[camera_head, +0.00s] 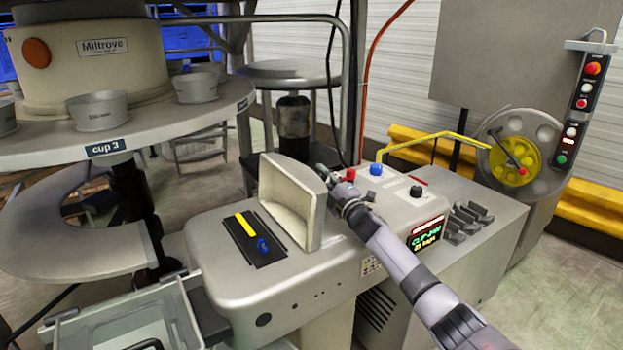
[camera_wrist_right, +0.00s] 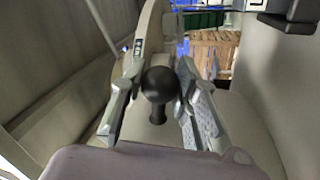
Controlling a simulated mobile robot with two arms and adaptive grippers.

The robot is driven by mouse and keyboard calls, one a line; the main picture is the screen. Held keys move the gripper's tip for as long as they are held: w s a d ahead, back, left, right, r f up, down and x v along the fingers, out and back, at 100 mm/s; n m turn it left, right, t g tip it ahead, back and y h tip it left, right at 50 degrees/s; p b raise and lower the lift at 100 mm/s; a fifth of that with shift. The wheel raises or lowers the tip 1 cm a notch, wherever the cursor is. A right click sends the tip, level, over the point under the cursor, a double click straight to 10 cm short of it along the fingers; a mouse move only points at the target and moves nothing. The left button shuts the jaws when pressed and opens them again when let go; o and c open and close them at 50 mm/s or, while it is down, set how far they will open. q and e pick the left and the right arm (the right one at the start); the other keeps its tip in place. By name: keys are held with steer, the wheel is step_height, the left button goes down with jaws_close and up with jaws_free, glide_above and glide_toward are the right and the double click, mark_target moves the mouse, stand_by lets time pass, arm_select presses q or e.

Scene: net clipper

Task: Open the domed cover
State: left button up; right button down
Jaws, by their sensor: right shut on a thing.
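The domed cover (camera_head: 290,204) is a cream, hollow shell standing tipped up on the grey clipper machine (camera_head: 219,267), its open inside facing left. A black plate (camera_head: 268,256) with a yellow bar (camera_head: 246,224) and a blue knob (camera_head: 263,246) lies uncovered beside it. My right gripper (camera_head: 325,178) is at the cover's far right side, its fingers partly hidden by the cover. In the right wrist view, my right gripper's fingers close around a black ball knob (camera_wrist_right: 159,86). My left gripper is not in view.
Red, blue and black buttons (camera_head: 375,169) sit on the machine top behind my right arm, near a lit display (camera_head: 426,235). A round table (camera_head: 180,118) with cups stands at left. A clear bin (camera_head: 125,320) is at lower left.

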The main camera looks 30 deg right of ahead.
steer(key=shift+d+f+m+b, duration=0.3)
steer(key=shift+d+f+m, duration=0.15)
steer(key=shift+f+m, duration=0.2)
steer(key=shift+d+f+h, duration=0.1)
steer(key=shift+f+h, duration=0.05)
steer(key=shift+h, duration=0.15)
steer(key=shift+d+f+m, duration=0.2)
steer(key=shift+m, duration=0.25)
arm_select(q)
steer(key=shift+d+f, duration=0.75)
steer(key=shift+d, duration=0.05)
arm_select(e)
steer(key=c, duration=1.3)
jaws_free()
steer(key=shift+o, duration=0.4)
